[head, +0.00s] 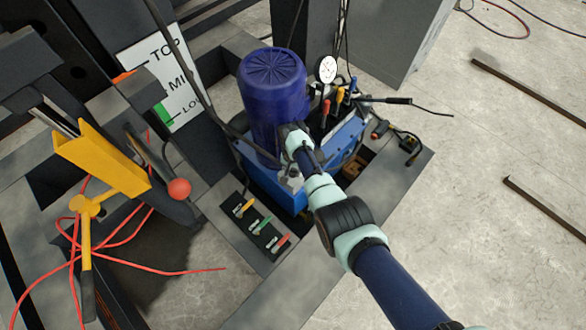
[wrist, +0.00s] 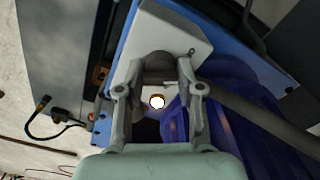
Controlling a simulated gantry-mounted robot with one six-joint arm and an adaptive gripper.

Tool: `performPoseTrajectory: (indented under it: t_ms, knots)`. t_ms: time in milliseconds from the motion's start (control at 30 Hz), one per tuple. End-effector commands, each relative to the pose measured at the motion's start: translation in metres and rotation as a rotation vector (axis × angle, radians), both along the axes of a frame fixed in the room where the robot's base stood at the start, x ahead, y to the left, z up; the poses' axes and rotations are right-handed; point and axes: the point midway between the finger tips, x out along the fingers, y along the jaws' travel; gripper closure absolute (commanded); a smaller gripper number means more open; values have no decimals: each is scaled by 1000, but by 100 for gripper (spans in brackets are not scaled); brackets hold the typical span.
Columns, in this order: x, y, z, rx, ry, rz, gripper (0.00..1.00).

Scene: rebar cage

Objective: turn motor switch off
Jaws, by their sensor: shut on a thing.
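The blue finned motor (head: 272,95) stands upright on a blue power unit (head: 275,192) in the head view. Its blue side also fills the right of the wrist view (wrist: 225,110). My gripper (wrist: 160,68) reaches to a pale grey switch box (wrist: 187,35) beside the motor. Its two fingers are closed on a grey rounded knob, apparently the motor switch (wrist: 158,62), on that box. A bright white round light with an orange rim (wrist: 157,102) shows between the fingers. In the head view my arm meets the motor's right side, and the fingertips cannot be made out.
A panel with yellow, green and red levers (head: 262,224) lies left of my arm. A pressure gauge (head: 326,69) and several coloured handles stand behind. A red-ball lever (head: 179,189) and yellow bracket (head: 100,160) are at left. The concrete floor at right is mostly clear, with steel bars.

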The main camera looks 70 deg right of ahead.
Motion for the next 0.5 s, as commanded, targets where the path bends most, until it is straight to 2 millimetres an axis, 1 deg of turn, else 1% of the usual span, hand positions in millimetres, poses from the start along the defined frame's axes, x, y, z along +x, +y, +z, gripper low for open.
performPoseTrajectory:
  t_ms: [200,500]
  knots:
    - [0,0,0,0,0,150,99]
    - [0,0,0,0,0,268,99]
